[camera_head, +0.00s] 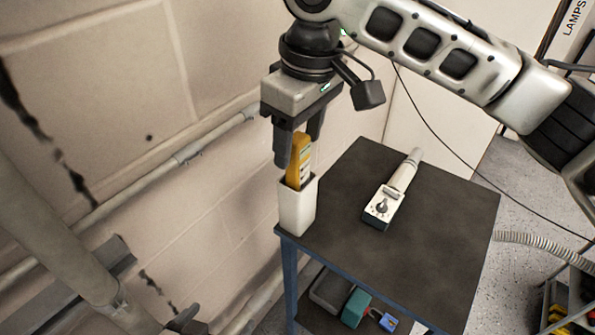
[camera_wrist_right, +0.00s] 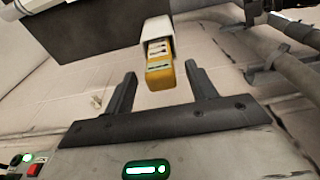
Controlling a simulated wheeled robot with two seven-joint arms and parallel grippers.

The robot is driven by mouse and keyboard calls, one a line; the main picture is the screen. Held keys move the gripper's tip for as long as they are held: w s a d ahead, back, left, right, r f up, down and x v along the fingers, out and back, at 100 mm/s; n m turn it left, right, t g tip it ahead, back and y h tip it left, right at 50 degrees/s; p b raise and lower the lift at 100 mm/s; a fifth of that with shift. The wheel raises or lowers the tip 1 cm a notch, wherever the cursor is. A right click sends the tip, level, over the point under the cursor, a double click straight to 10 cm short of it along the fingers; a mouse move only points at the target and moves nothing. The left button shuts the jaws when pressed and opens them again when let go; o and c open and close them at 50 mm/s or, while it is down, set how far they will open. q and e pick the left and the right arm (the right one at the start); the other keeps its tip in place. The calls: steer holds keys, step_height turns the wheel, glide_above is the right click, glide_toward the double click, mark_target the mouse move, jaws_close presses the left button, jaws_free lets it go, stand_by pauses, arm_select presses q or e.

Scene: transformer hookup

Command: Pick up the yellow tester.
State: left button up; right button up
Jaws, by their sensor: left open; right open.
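The yellow tester (camera_head: 299,168) stands upright in a white holder (camera_head: 297,207) at the table's left corner, its top sticking out and its lower part hidden inside. My right gripper (camera_head: 298,150) points down over it, open, with a finger on either side of its top. In the right wrist view the tester (camera_wrist_right: 160,72) shows between the open fingers (camera_wrist_right: 160,80), with gaps on both sides, in front of the white holder (camera_wrist_right: 156,30).
The dark table (camera_head: 440,230) also bears a pale handheld device with a dial (camera_head: 384,205). The table is bare around it. A wall (camera_head: 200,190) with pipes runs close on the left. Several items, one a teal box (camera_head: 355,307), lie on the lower shelf.

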mark_target(296, 158)
steer(key=f, duration=0.4)
steer(key=shift+a+f, duration=0.15)
steer(key=shift+a, duration=0.1)
steer(key=c, duration=1.1)
steer(key=shift+o, duration=0.2)
steer(key=shift+r, duration=0.2)
